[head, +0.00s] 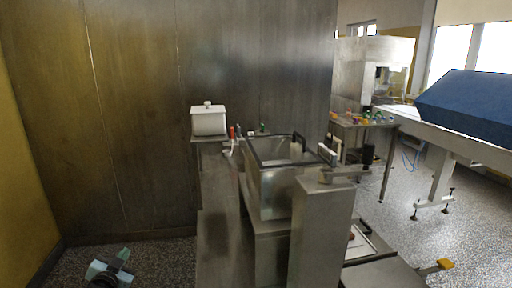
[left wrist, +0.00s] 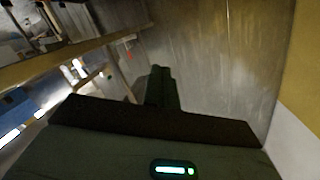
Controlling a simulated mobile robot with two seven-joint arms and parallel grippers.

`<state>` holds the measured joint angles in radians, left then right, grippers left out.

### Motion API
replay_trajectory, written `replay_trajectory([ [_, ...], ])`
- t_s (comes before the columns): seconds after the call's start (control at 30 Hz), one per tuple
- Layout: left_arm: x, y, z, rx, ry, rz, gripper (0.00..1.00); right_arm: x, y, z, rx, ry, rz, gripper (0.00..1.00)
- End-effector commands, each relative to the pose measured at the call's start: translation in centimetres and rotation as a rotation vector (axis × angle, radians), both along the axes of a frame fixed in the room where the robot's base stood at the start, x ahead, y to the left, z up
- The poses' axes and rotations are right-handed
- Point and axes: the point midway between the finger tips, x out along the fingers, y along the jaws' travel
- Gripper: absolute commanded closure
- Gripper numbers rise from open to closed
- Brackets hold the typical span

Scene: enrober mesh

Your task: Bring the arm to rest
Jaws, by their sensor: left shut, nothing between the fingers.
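My left gripper (head: 110,268) shows at the bottom left of the head view, low over the speckled floor and well apart from the steel equipment. In the left wrist view its dark fingers (left wrist: 160,88) are together, with nothing between them. A plain steel wall lies beyond the fingers there. My right gripper is in neither view.
A steel tank (head: 272,190) with a dark rim stands at the centre. A white lidded container (head: 208,119) sits on the ledge behind it. A side table (head: 362,125) holds small colourful items. A conveyor with a blue cover (head: 468,108) is at right. Floor at left is clear.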

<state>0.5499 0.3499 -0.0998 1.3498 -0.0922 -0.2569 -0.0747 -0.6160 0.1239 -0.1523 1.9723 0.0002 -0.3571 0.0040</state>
Motion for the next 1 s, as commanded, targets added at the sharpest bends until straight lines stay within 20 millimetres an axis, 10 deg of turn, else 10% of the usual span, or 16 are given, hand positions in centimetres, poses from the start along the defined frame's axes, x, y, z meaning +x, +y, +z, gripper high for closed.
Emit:
replay_trajectory([
  [0.47, -9.6, -5.4, -11.9, -0.225, 0.231, -0.014, 1.0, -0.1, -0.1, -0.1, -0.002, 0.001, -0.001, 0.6],
  [0.73, -22.1, -10.9, -19.4, -0.305, 0.391, -0.055, 1.0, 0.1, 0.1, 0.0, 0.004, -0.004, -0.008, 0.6],
  [1.0, -36.0, -15.7, -22.8, -0.408, 0.548, -0.061, 1.0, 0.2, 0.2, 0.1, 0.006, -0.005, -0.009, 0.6],
])
